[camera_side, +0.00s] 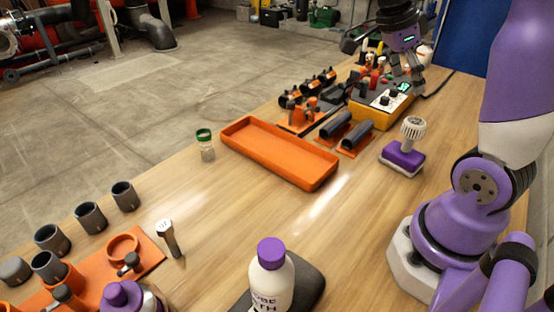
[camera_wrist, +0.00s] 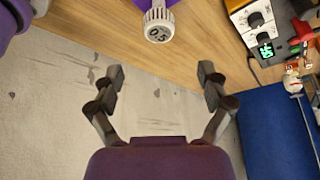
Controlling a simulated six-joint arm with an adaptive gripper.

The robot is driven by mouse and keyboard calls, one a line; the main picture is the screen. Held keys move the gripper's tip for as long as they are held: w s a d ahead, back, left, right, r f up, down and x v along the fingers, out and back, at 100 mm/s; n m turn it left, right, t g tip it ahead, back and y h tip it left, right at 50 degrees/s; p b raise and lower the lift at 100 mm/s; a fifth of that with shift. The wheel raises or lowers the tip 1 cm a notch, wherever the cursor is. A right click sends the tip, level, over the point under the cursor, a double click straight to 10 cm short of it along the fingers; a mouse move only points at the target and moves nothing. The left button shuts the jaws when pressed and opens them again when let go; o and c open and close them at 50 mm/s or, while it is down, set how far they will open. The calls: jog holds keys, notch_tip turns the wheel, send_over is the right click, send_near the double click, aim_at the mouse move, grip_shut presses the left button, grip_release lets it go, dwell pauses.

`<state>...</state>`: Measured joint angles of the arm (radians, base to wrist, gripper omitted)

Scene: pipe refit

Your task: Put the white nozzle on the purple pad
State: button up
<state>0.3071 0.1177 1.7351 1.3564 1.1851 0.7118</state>
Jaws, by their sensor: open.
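The white nozzle (camera_side: 413,128), with a ribbed round head, stands upright on the purple pad (camera_side: 403,158) at the right of the table. In the wrist view the nozzle (camera_wrist: 158,26) shows its head marked with a number, at the top edge. A bit of purple pad (camera_wrist: 143,3) shows behind it. My gripper (camera_wrist: 160,73) is open and empty, with the nozzle apart from and beyond its fingertips. In the side view my gripper (camera_side: 409,82) hangs near the orange-yellow control box, behind the nozzle.
The control box (camera_side: 382,107) with knobs stands behind the pad. An orange tray (camera_side: 280,152) lies mid-table and is empty. Black pipes (camera_side: 345,130) on orange holders are beside it. A purple-capped bottle (camera_side: 271,275) stands in front. The table around the pad's front is clear.

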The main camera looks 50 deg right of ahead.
jog(key=w+a+f+n+t+y, duration=0.1)
jog(key=a+n+t, duration=0.3)
jog(key=a+n, duration=0.5)
jog(key=w+a+f+n+t+y, duration=0.1)
jog(key=a+n+t, duration=0.4)
jog(key=n, duration=1.2)
jog(key=a+y, duration=0.1)
jog(key=a, duration=0.3)
jog(key=shift+w+a+n, duration=0.25)
jog(key=shift+w+n, duration=0.05)
